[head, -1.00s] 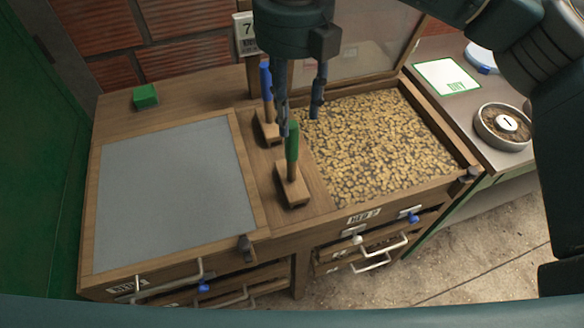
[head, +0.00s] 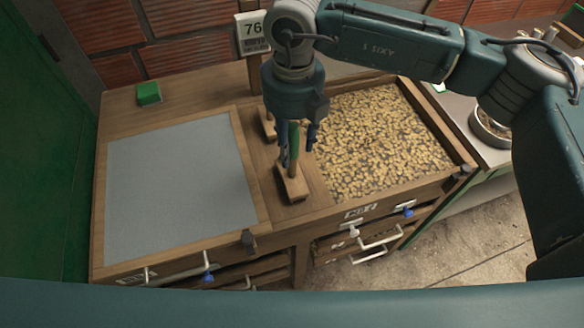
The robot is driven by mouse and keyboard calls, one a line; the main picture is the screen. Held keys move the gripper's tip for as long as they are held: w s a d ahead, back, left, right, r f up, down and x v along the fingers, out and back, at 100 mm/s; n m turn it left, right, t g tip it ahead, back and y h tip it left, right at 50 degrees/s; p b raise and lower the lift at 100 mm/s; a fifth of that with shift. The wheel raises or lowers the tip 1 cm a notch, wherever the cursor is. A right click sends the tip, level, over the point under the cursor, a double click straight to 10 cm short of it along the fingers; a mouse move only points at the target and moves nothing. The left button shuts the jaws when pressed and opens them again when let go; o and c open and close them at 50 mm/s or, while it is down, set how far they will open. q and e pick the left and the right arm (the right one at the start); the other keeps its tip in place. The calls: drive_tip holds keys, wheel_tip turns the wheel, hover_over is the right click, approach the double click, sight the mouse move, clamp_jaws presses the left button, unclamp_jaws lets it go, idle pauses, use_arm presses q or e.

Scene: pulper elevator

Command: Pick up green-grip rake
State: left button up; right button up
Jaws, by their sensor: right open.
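The green-grip rake (head: 293,146) stands upright with its wooden head (head: 292,184) on the strip between the grey panel and the bean tray. My right gripper (head: 297,152) points down from above, open, with its fingers around or just beside the green grip; I cannot tell if they touch it. A second rake stands behind it; its wooden head (head: 267,126) shows and its grip is hidden by my right gripper. My left gripper is not in view.
A tray of beans (head: 447,167) is right of the rakes, a grey panel (head: 180,190) left. A green block (head: 148,93) lies at the back left. A side counter with a round bowl (head: 491,127) is at right.

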clamp_jaws()
drive_tip(key=shift+r, duration=0.1)
